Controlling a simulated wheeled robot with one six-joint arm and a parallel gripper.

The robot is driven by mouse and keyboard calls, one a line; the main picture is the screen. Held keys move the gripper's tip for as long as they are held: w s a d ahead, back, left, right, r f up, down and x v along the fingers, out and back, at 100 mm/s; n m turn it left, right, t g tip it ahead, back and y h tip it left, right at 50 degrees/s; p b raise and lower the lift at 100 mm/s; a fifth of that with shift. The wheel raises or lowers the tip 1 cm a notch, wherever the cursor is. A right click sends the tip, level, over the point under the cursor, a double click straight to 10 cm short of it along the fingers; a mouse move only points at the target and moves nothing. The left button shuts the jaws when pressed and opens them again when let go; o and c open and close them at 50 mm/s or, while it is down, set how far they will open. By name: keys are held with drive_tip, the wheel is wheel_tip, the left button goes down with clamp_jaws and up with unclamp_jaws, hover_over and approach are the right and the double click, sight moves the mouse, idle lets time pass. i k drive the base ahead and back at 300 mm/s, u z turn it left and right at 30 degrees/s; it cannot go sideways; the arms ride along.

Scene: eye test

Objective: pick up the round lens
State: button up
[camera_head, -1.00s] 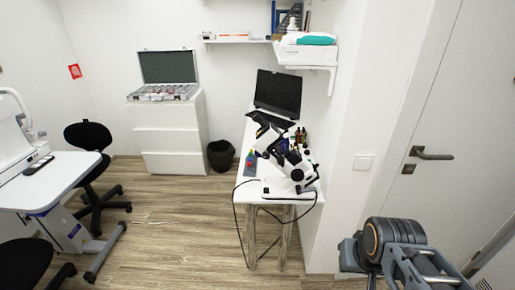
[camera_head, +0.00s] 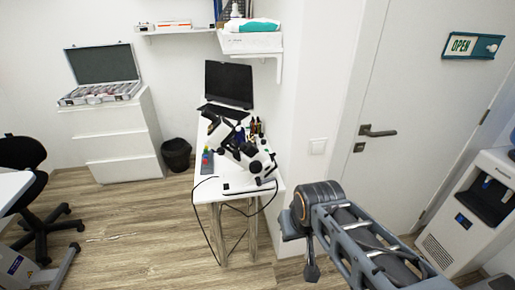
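No single round lens can be made out. An open case (camera_head: 98,64) with a dark lid lining stands on the white drawer cabinet (camera_head: 119,142) at the back left. Its tray holds many small items, too small to tell apart. Part of my arm shows at the lower right, well to the right of the case and nearer to me. I cannot make out my gripper's fingers in this view.
A white table (camera_head: 211,189) bears a microscope (camera_head: 245,153), a laptop (camera_head: 229,84) and small bottles; a cable hangs off it. A black bin (camera_head: 176,154) stands beside the cabinet. A chair (camera_head: 24,155) stands left.

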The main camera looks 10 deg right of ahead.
sight(205, 165)
drive_tip(key=u, duration=0.35)
drive_tip(key=i, duration=0.65)
drive_tip(key=u, duration=1)
drive_tip(key=i, duration=1.1)
drive_tip(key=u, duration=0.45)
